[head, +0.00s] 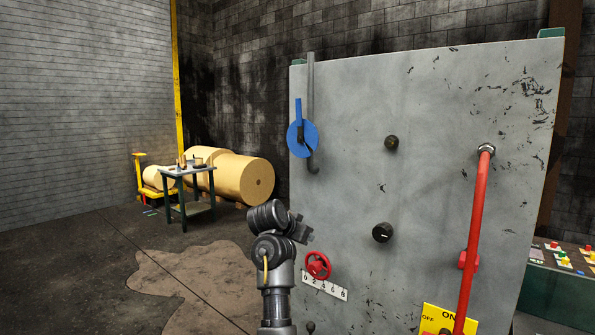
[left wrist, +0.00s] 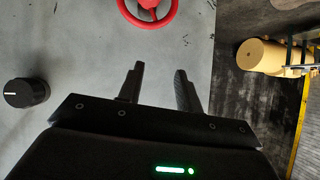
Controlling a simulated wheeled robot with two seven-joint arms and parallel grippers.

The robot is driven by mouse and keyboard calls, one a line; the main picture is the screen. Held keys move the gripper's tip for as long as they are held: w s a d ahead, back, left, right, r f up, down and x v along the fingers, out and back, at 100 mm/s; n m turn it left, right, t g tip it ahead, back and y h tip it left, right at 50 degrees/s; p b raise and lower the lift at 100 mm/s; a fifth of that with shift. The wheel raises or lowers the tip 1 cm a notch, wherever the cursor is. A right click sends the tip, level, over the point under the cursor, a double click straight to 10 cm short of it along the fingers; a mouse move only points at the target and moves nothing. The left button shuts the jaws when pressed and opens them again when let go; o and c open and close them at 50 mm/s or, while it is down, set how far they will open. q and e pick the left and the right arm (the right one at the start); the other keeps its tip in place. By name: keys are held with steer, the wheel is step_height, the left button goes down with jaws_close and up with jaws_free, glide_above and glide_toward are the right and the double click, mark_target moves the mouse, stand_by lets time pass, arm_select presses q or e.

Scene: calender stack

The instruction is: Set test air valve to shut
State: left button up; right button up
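No label reading test air is legible. On the grey panel (head: 430,90), a blue disc with an upright blue handle (head: 302,139) sits beside a grey vertical pipe (head: 311,80) at the upper left. Lower down is a red handwheel (head: 318,265) above a white scale plate (head: 325,286) marked with numbers. My left gripper (head: 308,238) is just above the handwheel in the head view, below the blue handle. In the left wrist view its fingers (left wrist: 158,84) are apart and empty, with the red handwheel (left wrist: 150,10) beyond the tips, not touched. My right gripper is not in view.
The panel also carries black knobs (head: 391,142) (head: 382,233) and a long red lever (head: 473,230) at the right by a yellow ON/OFF plate (head: 450,318). A button console (head: 562,256) stands right. A small table (head: 187,171) and paper rolls (head: 240,178) stand far left.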

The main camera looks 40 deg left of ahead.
arm_select(q)
steer(key=s+a+r+t+h, duration=0.1)
steer(key=a+r+t, duration=0.1)
steer(key=r, duration=0.9)
steer(key=s+a+r+t+h, duration=0.1)
steer(key=a+r+t, duration=0.1)
steer(key=r, duration=0.8)
steer(key=m+t+h+p, duration=0.2)
steer(key=t+h, duration=0.1)
glide_toward(299, 107)
steer(key=w+p, duration=0.2)
steer(key=w, duration=0.1)
steer(key=w+p, duration=0.1)
steer(key=w, duration=0.2)
steer(key=w+d+p, duration=0.1)
steer(key=w+p, duration=0.1)
steer(key=w, duration=0.1)
steer(key=shift+w+r+p, duration=0.3)
steer(key=shift+w+r, duration=0.05)
steer(key=shift+w, duration=0.05)
steer(key=shift+w+f, duration=0.2)
steer(key=shift+w, duration=0.15)
jaws_close()
